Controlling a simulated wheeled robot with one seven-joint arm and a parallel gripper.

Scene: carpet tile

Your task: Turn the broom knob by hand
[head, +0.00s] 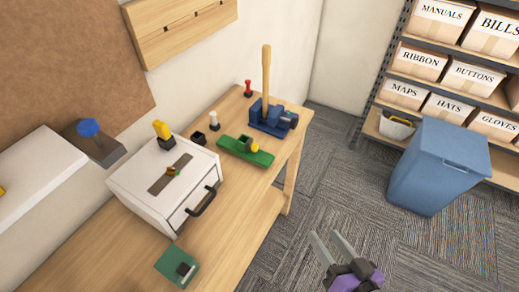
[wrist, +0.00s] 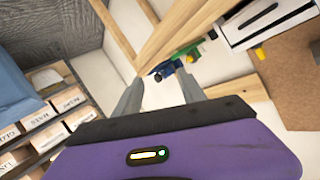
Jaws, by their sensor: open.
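An upright wooden handle (head: 266,72) stands in a blue vise-like clamp (head: 268,118) at the far end of the workbench; it may be the broom part, but I cannot tell which piece is its knob. The clamp has a dark round end on its right side. The clamp also shows, small, in the wrist view (wrist: 168,67) beyond my fingers. My gripper (head: 323,234), purple with grey fingers, is open and empty. It is over the carpet at the right of the bench, apart from the clamp and nearer the camera.
The wooden bench (head: 232,218) carries a white drawer cabinet (head: 150,195), a green block (head: 245,151), a red-topped peg (head: 248,88) and a green plate (head: 177,266). A blue knob (head: 88,127) sits on a grey wedge. A blue bin (head: 436,170) and box shelves stand right; carpet between is clear.

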